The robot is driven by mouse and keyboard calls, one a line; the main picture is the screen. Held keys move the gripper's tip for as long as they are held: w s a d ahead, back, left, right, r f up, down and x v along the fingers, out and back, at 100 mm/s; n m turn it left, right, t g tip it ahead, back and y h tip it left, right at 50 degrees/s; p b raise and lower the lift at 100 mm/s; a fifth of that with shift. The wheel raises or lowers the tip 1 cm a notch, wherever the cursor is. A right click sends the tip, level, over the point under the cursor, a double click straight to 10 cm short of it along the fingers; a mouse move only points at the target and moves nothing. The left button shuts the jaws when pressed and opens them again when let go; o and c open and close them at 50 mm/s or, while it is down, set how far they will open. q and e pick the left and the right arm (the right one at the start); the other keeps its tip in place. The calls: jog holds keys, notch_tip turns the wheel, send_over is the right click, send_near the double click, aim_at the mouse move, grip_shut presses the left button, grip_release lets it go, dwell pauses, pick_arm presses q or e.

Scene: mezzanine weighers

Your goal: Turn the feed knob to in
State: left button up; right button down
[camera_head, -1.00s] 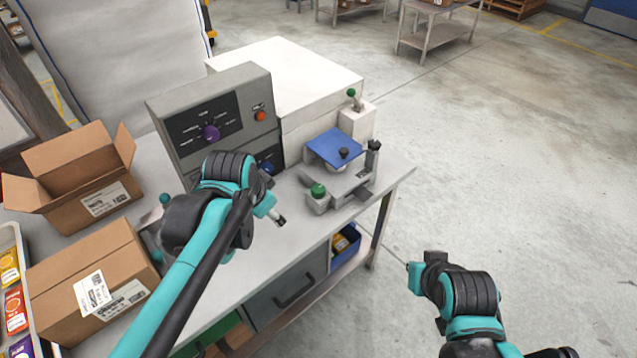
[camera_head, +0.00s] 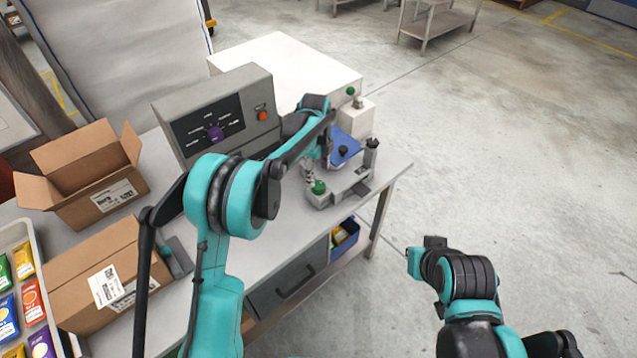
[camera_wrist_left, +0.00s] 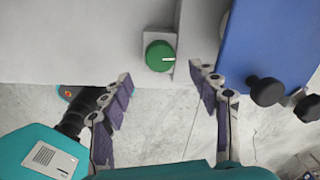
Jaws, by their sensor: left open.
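A round green knob (camera_head: 318,187) with a pale mark on its face sits on the grey fixture at the bench's front. It also shows in the left wrist view (camera_wrist_left: 160,56). My left gripper (camera_wrist_left: 160,78) is open and empty, its fingers on either side of the green knob's line and a little short of it in the picture. In the head view the left gripper (camera_head: 308,172) is partly hidden by its own arm. A purple knob (camera_head: 215,133) sits on the grey panel, with small labels around it. No feed label is readable. My right arm hangs right of the bench; its fingers are not discernible.
A blue plate (camera_head: 342,147) with a black knob stands beside the green knob. A red button (camera_head: 262,115) is on the panel. A green-topped lever (camera_head: 351,91) stands behind. Open and closed cartons (camera_head: 90,268) fill the bench's left.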

aim_at(319, 185)
pick_arm(q)
jog(key=f, duration=0.3)
jog(key=f+b, duration=0.1)
jog(key=f, duration=0.2)
jog(key=shift+w+d+f, duration=0.1)
jog(key=shift+w+f, duration=0.1)
jog(key=c, duration=1.2)
